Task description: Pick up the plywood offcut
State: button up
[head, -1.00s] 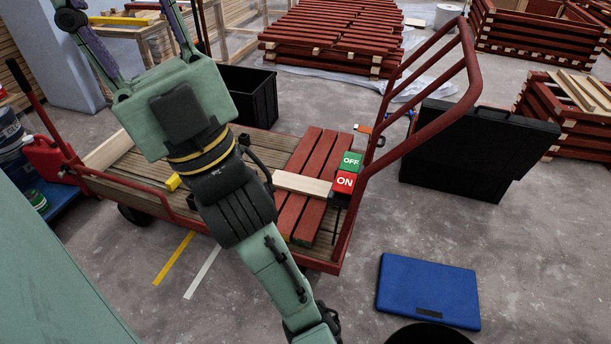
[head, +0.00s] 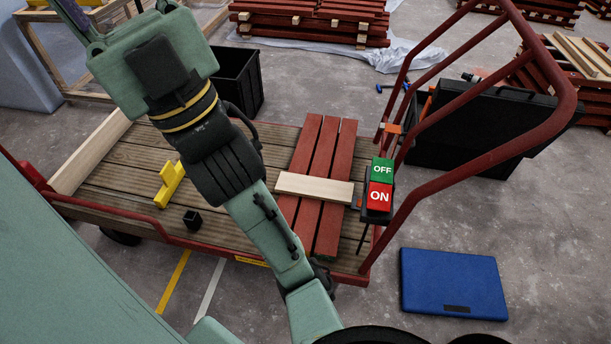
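A pale flat piece of wood, which I take for the plywood offcut (head: 314,188), lies across the red battens (head: 322,150) on the cart. Its right end is close to the OFF/ON switch box (head: 379,187). My gripper (head: 130,38) is raised at the top left of the head view, nearer the camera and well apart from the offcut. Its finger bases are spread wide and nothing shows between them. The fingertips are cut off by the top edge.
The wooden-decked cart (head: 125,165) has a red tube handle (head: 490,150) at the right. A blue case (head: 453,284) lies on the floor.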

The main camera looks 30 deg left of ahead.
aim_at(291, 183)
jog(key=i+j, duration=0.1)
jog(key=j, duration=0.4)
jog(key=i+j, duration=0.1)
jog(key=j, duration=0.45)
jog(key=i+j, duration=0.1)
jog(key=j, duration=0.4)
jog(key=i+j, duration=0.1)
jog(key=j, duration=0.45)
